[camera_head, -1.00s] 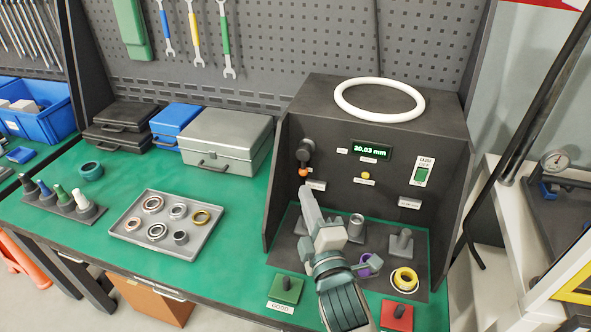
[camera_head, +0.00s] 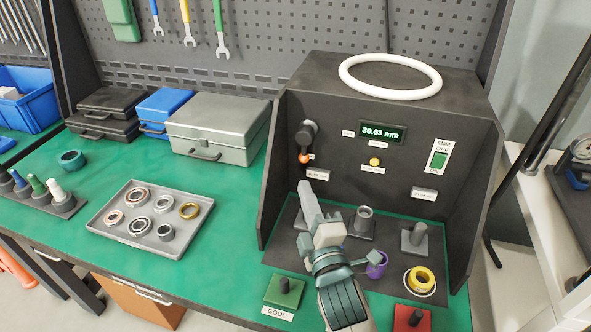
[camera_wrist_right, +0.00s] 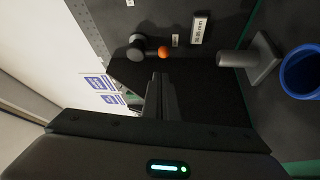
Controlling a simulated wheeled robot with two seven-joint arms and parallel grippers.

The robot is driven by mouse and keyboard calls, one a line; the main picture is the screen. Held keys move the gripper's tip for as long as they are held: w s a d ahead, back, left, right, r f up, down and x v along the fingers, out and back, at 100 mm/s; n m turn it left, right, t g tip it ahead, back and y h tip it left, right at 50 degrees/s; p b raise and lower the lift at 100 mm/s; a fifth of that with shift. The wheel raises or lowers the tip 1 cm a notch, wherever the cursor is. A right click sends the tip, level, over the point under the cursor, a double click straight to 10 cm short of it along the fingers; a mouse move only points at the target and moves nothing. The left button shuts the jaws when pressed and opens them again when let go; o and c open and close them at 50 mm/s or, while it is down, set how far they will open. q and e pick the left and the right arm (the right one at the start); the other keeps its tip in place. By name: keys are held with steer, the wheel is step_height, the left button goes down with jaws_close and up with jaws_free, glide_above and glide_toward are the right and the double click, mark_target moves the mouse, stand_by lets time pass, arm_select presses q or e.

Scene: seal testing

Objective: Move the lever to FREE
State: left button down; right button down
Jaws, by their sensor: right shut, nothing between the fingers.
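The lever (camera_head: 306,135) is a dark round hub with an arm ending in an orange ball, on the upper left of the test box's dark front panel. Its ball points down in the head view. In the right wrist view the lever hub (camera_wrist_right: 137,42) and orange ball (camera_wrist_right: 163,52) show just beyond my fingertips. My right gripper (camera_head: 304,185) is shut and empty, below the ball and apart from it in the picture; the exact gap in depth cannot be told. It also shows in the right wrist view (camera_wrist_right: 160,76). The small labels near the lever are unreadable. My left gripper is out of view.
The panel also has a display (camera_head: 382,133) reading 30.03 mm, a yellow button (camera_head: 375,161) and a green switch (camera_head: 439,160). Below stand grey posts (camera_head: 414,238), a purple ring (camera_head: 377,266) and a yellow ring (camera_head: 420,279). The box's side wall (camera_head: 272,175) is close left.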

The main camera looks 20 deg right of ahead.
mark_target(305, 144)
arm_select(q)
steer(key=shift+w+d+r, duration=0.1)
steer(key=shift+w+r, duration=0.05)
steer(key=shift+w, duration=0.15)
arm_select(e)
steer(key=shift+f, duration=0.1)
steer(key=shift+w, duration=0.15)
